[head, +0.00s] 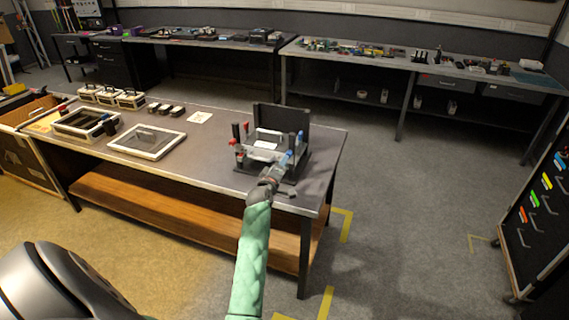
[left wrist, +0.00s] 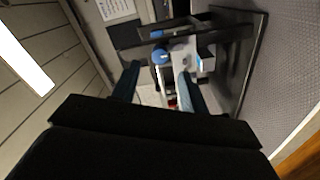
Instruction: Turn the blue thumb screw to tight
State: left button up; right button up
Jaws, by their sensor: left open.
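A black fixture (head: 281,119) with a tall back plate stands near the right end of the workbench. A small blue thumb screw (head: 300,135) shows on its right side. In the left wrist view a round blue knob (left wrist: 160,56), which looks like the thumb screw, lies ahead between my fingertips, with another blue part just above it. My left gripper (head: 286,160) is at the front right of the fixture, its blue fingers pointing to the screw. It is open, fingers apart (left wrist: 157,78), with nothing seen between them. Contact with the screw cannot be told. My right gripper is out of view.
On the workbench (head: 215,150) lie a framed panel (head: 147,141), several cases and small dark blocks (head: 165,109). A tool cabinet (head: 540,205) stands at right. The floor between is free.

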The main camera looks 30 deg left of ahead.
pick_arm(q)
jog(key=shift+v, duration=1.1)
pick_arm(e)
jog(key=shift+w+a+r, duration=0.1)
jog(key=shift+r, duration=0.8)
pick_arm(q)
jog(key=s+d+f+m+g+h, duration=0.25)
jog(key=s+d+f, duration=0.3)
jog(key=f, duration=0.55)
jog(key=s+d+f+m+g+h, duration=0.1)
jog(key=s+d+f+m+g, duration=0.25)
jog(key=d+f, duration=0.5)
jog(key=s+d+f+m+g+h, duration=0.2)
jog(key=s+d+f+m, duration=0.25)
jog(key=f, duration=0.75)
jog(key=s+d+f+m+g, duration=0.2)
jog(key=s+d+f, duration=0.2)
jog(key=s+f, duration=0.3)
jog(key=s+d+f+m+g, duration=0.3)
jog(key=s+d+f, duration=0.2)
jog(key=s, duration=1.1)
jog(key=s+d+f+m+g, duration=0.2)
jog(key=s+d+f, duration=0.3)
jog(key=s+f, duration=0.4)
jog(key=s+g, duration=0.1)
jog(key=s, duration=0.1)
jog(key=shift+s+d, duration=0.2)
jog(key=shift+s, duration=0.1)
